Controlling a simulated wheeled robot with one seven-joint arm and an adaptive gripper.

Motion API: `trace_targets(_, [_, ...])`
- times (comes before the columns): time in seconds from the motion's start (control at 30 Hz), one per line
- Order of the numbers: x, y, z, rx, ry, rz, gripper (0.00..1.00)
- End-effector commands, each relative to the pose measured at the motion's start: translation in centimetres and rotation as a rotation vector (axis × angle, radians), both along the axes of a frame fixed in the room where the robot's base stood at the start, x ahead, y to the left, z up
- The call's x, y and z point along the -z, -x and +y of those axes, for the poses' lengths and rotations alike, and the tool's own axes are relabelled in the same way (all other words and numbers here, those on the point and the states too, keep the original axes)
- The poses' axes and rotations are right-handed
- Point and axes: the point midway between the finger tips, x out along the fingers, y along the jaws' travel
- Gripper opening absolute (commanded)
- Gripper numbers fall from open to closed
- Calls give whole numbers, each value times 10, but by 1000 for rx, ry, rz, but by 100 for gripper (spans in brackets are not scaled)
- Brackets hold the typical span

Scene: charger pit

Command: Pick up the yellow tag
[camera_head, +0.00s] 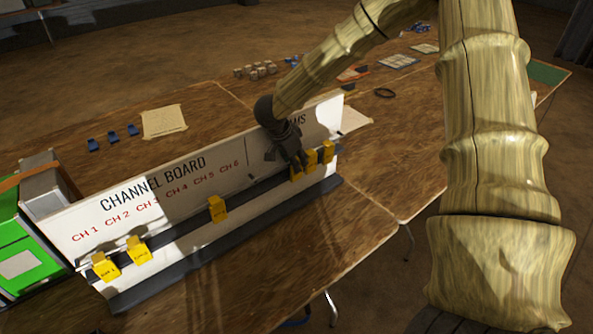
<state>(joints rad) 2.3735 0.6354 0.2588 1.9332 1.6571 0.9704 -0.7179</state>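Several yellow tags hang along the white channel board (180,180). Two yellow tags (105,267) (138,250) hang at its left end, and one yellow tag (218,209) hangs near the middle. At the right end, a yellow tag (327,152) and another yellow tag (311,161) hang close together. A further yellow tag (296,173) shows just below my gripper (300,162). My gripper is dark and points down at this right-hand group. Its fingertips overlap the tags in the picture, so I cannot tell whether they touch or grip one.
A green case (22,262) and a grey box (45,180) stand at the board's left. Blue clips (113,137) and a paper sheet (164,121) lie behind it. Small blocks (255,70) lie farther back. The wooden table (330,235) is clear in front at right.

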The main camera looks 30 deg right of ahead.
Motion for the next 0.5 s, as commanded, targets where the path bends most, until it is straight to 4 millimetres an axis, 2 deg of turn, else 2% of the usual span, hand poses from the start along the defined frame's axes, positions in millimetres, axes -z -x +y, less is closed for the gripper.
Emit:
trace_targets(0.33, [-1, 0, 0, 0, 0, -1, 6])
trace_targets(0.5, [-10, -1, 0, -1, 1, -3, 6])
